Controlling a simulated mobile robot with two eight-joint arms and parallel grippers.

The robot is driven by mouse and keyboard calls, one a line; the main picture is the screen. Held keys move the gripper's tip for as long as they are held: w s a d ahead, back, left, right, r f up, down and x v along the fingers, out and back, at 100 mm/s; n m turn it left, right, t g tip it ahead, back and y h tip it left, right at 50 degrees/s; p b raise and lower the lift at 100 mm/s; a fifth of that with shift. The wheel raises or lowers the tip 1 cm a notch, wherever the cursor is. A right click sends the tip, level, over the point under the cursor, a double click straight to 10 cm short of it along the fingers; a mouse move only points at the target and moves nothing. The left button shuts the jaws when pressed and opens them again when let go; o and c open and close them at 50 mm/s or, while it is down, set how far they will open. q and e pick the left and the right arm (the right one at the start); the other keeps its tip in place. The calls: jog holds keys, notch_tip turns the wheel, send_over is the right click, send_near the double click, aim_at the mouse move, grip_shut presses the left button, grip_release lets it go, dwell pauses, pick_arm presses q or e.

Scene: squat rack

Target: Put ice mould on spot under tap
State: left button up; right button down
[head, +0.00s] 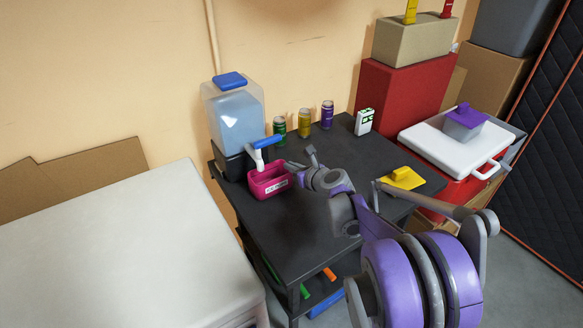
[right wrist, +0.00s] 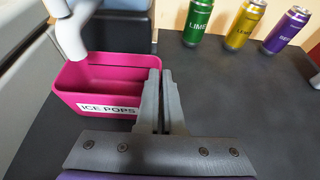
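The ice mould is a pink open box with an "ICE POPS" label. In the head view the ice mould (head: 262,184) stands on the black table, in front of the water dispenser (head: 236,112). The white tap (head: 257,158) with a blue lever hangs over its left part. In the right wrist view the tap (right wrist: 72,35) overlaps the left end of the mould (right wrist: 92,78). My right gripper (head: 290,166) is at the mould's right end; its fingers (right wrist: 162,78) are close together around the right wall there. The fingers partly hide that wall. My left gripper is out of view.
A green can (head: 280,128), a yellow can (head: 304,123) and a purple can (head: 327,114) stand at the table's back. A white box (head: 364,122) and a yellow object (head: 402,178) are on the right. A white cabinet (head: 120,250) stands left. The table's middle is free.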

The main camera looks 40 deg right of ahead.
jog(key=c, duration=1.5)
grip_release()
jog(key=shift+f, duration=0.2)
jog(key=o, duration=0.4)
jog(key=shift+o, duration=0.2)
jog(key=shift+r, duration=0.1)
jog(key=shift+r, duration=0.2)
jog(key=p+v, duration=0.2)
jog(key=v, duration=1)
